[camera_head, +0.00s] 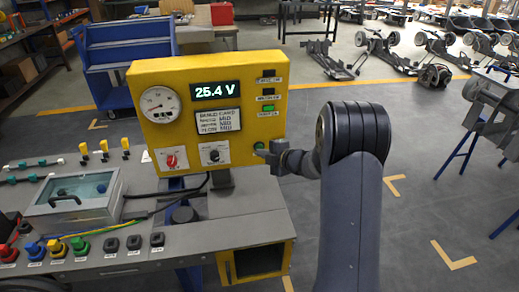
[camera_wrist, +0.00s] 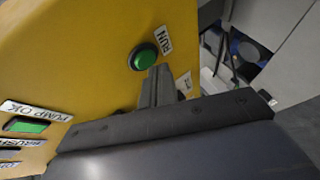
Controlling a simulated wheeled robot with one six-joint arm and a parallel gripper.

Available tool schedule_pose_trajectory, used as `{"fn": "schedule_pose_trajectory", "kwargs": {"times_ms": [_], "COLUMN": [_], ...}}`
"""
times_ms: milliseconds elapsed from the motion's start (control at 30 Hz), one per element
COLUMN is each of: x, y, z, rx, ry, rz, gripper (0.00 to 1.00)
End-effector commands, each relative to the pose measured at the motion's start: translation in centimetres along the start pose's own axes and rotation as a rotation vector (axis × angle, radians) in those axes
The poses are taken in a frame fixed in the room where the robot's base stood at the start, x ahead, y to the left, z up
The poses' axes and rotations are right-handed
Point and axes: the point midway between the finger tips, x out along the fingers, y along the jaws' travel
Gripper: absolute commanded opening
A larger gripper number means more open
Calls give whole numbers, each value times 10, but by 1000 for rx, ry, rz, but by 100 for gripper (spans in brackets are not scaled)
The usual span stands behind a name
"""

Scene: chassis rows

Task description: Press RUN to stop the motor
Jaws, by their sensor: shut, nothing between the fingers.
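The yellow control panel (camera_head: 208,110) stands upright on the bench, with a gauge and a display reading 25.4 V. In the wrist view, the round green RUN button (camera_wrist: 143,58) sits in a dark ring on the panel face, with its RUN label (camera_wrist: 164,40) beside it. My gripper (camera_head: 262,153) is shut and empty at the panel's lower right. Its fingertips (camera_wrist: 158,70) show just below the button in the wrist view, very close to it. I cannot tell whether they touch it. In the head view, the gripper partly hides the button (camera_head: 259,146).
A red knob (camera_head: 171,160) and a black knob (camera_head: 213,154) sit left of the gripper on the panel. The grey bench (camera_head: 200,232) carries several coloured buttons and a clear-lidded box (camera_head: 78,200).

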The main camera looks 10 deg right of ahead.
Motion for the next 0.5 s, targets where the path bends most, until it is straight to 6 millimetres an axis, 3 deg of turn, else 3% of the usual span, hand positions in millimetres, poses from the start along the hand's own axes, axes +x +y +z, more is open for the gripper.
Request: {"fn": "schedule_pose_trajectory", "kwargs": {"times_ms": [500], "x": [-8], "y": [-6], "z": [-4], "rx": [0], "ry": [-1], "rz": [-1], "gripper": [0]}}
